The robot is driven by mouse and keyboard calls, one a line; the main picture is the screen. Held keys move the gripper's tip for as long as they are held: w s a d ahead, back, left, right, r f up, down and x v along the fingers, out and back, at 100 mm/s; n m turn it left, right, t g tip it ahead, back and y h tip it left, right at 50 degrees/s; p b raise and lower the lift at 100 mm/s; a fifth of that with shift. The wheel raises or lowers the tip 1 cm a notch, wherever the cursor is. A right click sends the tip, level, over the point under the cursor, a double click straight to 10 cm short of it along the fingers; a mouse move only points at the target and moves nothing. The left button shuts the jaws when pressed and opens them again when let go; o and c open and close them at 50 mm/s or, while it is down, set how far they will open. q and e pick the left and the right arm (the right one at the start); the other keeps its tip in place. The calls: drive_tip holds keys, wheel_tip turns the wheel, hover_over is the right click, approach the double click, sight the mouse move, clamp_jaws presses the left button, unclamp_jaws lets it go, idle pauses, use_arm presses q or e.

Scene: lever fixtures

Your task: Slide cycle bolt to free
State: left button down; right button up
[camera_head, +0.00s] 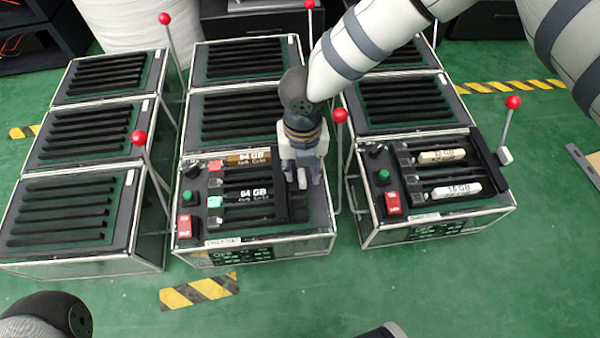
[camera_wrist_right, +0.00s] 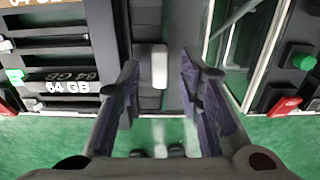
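The bolt's pale knob (camera_wrist_right: 159,66) shows in the right wrist view, on a dark track at the end of the middle front unit (camera_head: 255,242). My right gripper (camera_head: 302,178) points down over the right end of that unit in the head view and hides the knob there. In the wrist view the two fingers of my right gripper (camera_wrist_right: 163,85) stand apart, with the knob between and just beyond their tips. I see no finger contact with it. My left gripper is not in view.
The middle unit holds 64 GB sticks (camera_head: 247,195), a green button (camera_head: 187,197) and a red switch (camera_head: 184,226). A red-ball lever (camera_head: 341,115) stands close right of my right gripper. A similar right unit (camera_head: 440,213) has a pale knob (camera_head: 505,156).

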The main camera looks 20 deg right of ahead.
drive_tip(key=shift+f, duration=0.45)
clamp_jaws()
drive_tip(key=d+p, duration=0.1)
drive_tip(key=s+d+p, duration=0.1)
drive_tip(key=d, duration=0.1)
drive_tip(key=d+p, duration=0.1)
drive_tip(key=p, duration=0.1)
drive_tip(key=shift+s+d+r, duration=0.2)
drive_tip(key=shift+d+r, duration=0.1)
drive_tip(key=shift+s+d+f, duration=0.1)
drive_tip(key=shift+d+f, duration=0.2)
drive_tip(key=shift+d, duration=0.1)
unclamp_jaws()
drive_tip(key=shift+r, duration=0.1)
